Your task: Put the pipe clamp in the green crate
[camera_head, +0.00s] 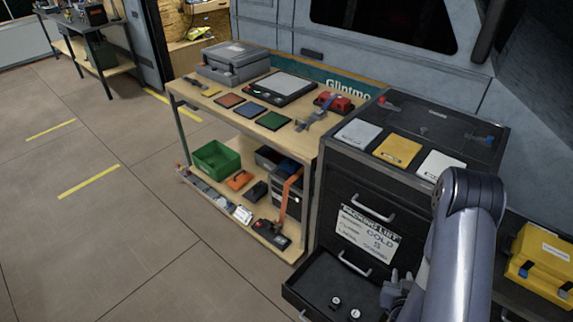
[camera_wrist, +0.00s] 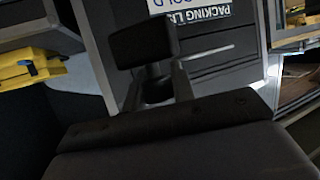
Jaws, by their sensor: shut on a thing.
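The green crate (camera_head: 215,159) stands open on the lower shelf of the wooden bench, toward its left end, and looks empty. My gripper (camera_head: 396,284) is at the lower right of the head view, by the right side of an open drawer. My arm covers part of it. In the wrist view its dark jaws (camera_wrist: 143,45) are in front of the cabinet's drawer fronts. I cannot identify the pipe clamp with certainty in either view.
The open drawer (camera_head: 318,280) juts out with two small round dark things inside. The black cabinet (camera_head: 345,178) stands right of the bench (camera_head: 186,96), whose top holds a grey case (camera_head: 233,62) and several items. A yellow case (camera_head: 540,262) is at the right. The floor at left is clear.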

